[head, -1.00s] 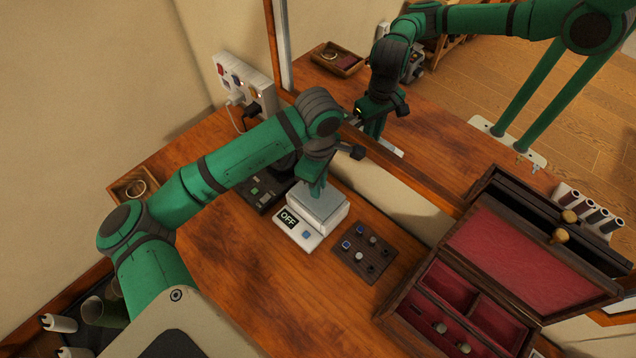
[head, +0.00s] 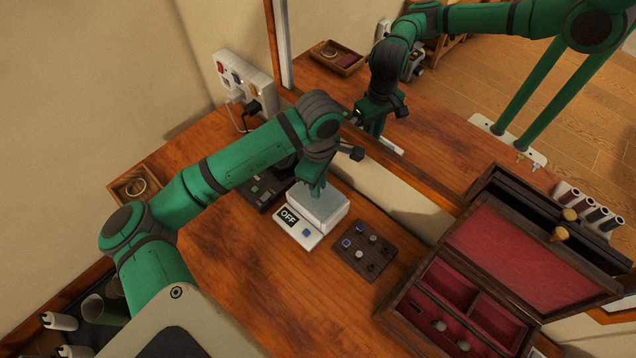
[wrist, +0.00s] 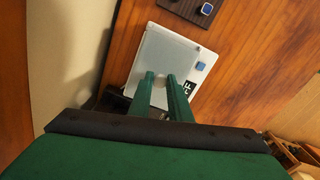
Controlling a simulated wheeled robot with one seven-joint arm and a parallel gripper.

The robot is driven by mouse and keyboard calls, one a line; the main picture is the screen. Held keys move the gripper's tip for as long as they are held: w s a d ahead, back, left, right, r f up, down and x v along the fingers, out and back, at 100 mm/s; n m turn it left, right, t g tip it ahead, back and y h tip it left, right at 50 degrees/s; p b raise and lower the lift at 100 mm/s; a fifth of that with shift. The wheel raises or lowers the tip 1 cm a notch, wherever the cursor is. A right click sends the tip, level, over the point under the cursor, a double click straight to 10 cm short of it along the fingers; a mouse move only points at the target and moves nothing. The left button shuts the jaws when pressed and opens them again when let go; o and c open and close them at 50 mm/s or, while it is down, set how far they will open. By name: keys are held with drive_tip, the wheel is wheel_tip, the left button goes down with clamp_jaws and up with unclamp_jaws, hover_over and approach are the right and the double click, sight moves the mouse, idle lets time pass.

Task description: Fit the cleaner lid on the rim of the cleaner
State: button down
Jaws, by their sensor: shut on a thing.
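The cleaner (head: 287,232) is a white box with a dark OFF display and a blue button, on the wooden counter below the mirror. Its front also shows in the wrist view (wrist: 209,62). The pale grey lid (head: 322,205) is over the cleaner's body, roughly lined up with it; whether it sits fully on the rim I cannot tell. My gripper (head: 316,194) comes down from above and is shut on the lid's small knob. In the wrist view its green fingers (wrist: 161,77) close around the knob over the lid (wrist: 172,50).
A dark device (head: 264,190) stands close behind and left of the cleaner. A dark board (head: 363,251) with small pieces lies to its right. An open red-lined wooden box (head: 400,302) fills the right side. The counter in front is clear.

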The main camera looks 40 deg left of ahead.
drive_tip(key=shift+f, duration=0.15)
idle(0.8)
drive_tip(key=c, duration=1.6)
unclamp_jaws()
drive_tip(key=shift+o, duration=0.2)
wheel_tip(320, 180, up, 11)
drive_tip(key=shift+f, duration=0.15)
